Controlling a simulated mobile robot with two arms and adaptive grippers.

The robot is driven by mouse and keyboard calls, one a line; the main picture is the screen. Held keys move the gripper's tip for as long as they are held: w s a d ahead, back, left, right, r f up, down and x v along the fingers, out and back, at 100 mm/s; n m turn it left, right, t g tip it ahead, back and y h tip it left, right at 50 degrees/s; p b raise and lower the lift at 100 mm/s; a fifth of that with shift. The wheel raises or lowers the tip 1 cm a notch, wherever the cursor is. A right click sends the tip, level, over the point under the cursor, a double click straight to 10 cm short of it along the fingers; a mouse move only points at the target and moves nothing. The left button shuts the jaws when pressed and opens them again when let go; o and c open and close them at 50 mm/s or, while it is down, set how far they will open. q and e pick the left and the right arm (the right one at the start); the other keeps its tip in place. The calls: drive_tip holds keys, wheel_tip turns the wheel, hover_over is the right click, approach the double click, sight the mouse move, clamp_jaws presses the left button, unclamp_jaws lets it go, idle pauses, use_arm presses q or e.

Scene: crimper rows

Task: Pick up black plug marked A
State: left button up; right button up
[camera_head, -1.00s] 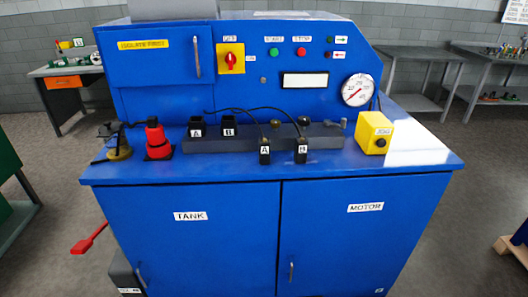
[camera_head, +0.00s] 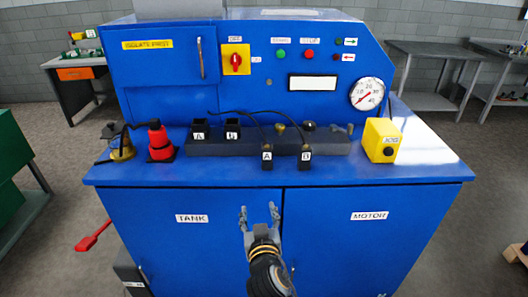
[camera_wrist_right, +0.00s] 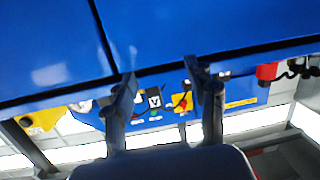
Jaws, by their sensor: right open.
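My right gripper (camera_head: 259,211) is open and empty, in front of the cabinet doors and below plug A in the picture. Its two fingers also show apart in the right wrist view (camera_wrist_right: 160,72). A similar plug marked B (camera_head: 305,157) is just right of plug A. My left gripper is not in view.
A dark block with sockets marked A (camera_head: 199,137) and B (camera_head: 233,133) stands behind the plugs. A red connector (camera_head: 160,143) stands left, a yellow box (camera_head: 380,140) right. The blue bench top (camera_head: 215,172) is clear left of plug A.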

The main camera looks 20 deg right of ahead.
drive_tip(key=m+t+h, duration=0.2)
approach(267, 155)
drive_tip(key=p+x, duration=0.1)
drive_tip(key=x, duration=0.2)
drive_tip(key=p+x, duration=0.1)
drive_tip(key=x, duration=0.1)
drive_tip(key=shift+w+d+r+p, duration=0.1)
drive_tip(key=shift+w+r+p, duration=0.15)
drive_tip(key=shift+r+p, duration=0.1)
drive_tip(key=shift+w+d+f, duration=0.1)
drive_tip(key=shift+w+d, duration=0.1)
drive_tip(key=shift+w, duration=0.3)
drive_tip(key=shift+w+p, duration=0.2)
drive_tip(key=shift+p, duration=0.1)
drive_tip(key=p+x, duration=0.1)
drive_tip(key=x, duration=0.3)
drive_tip(key=shift+w+f+p, duration=0.15)
drive_tip(key=shift+f+p, duration=0.05)
drive_tip(key=shift+p, duration=0.2)
drive_tip(key=shift+w+d+f, duration=0.1)
drive_tip(key=shift+w+d, duration=0.05)
drive_tip(key=shift+w, duration=0.1)
drive_tip(key=shift+s, duration=0.1)
drive_tip(key=shift+c, duration=0.2)
clamp_jaws()
